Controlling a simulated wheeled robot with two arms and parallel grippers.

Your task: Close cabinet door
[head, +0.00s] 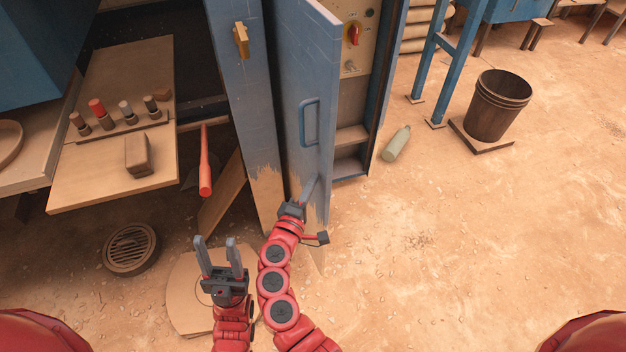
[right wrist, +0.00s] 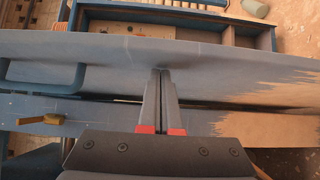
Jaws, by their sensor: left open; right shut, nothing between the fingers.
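The blue cabinet door (head: 300,70) stands open in the head view, swung out from the cabinet (head: 352,95). My left gripper (head: 219,246) is open and empty, low and left of the door.
A blue post with a yellow latch (head: 241,40) stands left of the door. A wooden bench (head: 115,185) with small tools and a red-handled tool (head: 205,165) are further left. A pale green bottle (head: 396,143) and a brown bucket (head: 498,105) are on the right. The right foreground is clear.

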